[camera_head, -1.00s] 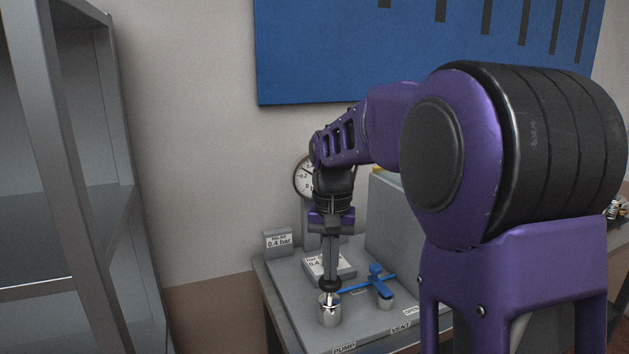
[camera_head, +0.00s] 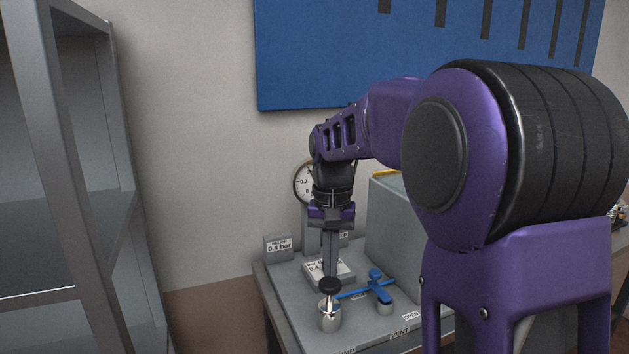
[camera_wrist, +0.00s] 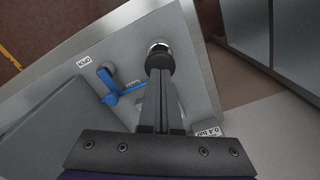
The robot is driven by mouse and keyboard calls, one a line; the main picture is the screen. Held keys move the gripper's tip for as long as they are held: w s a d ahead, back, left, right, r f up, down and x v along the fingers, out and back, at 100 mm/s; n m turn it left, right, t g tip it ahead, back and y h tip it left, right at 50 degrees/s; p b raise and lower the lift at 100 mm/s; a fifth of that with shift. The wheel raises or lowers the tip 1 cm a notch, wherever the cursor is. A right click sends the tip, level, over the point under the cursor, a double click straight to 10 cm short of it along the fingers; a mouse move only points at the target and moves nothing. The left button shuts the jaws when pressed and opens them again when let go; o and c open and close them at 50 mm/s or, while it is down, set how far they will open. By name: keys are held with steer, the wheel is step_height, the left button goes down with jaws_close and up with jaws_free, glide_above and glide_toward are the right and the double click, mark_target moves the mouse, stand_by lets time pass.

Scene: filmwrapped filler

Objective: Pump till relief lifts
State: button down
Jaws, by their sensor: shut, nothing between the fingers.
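The pump (camera_head: 329,317) is a shiny metal cylinder with a black round knob (camera_head: 330,285) on a thin rod, at the front left of a grey bench unit. My gripper (camera_head: 330,280) points down with its fingers together, empty, the tips at the top of the knob. In the wrist view the fingertips (camera_wrist: 160,76) overlap the dark knob (camera_wrist: 160,61); whether they press on it I cannot tell. A blue valve lever (camera_head: 378,287) stands right of the pump. A round dial gauge (camera_head: 303,183) is behind, partly hidden by my arm. A box labelled RELIEF 0.4 bar (camera_head: 278,246) stands at the back left.
A label plate (camera_head: 322,270) sits behind the pump, and a grey box (camera_head: 398,222) stands at the back right of the unit. A grey shelf rack (camera_head: 75,180) is at the left. A blue board (camera_head: 420,50) hangs on the wall.

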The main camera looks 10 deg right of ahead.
mark_target(330, 282)
steer(key=shift+f, duration=0.1)
steer(key=shift+f+b, duration=1.35)
steer(key=shift+f, duration=0.85)
steer(key=shift+r+p, duration=1.4)
steer(key=shift+r, duration=0.95)
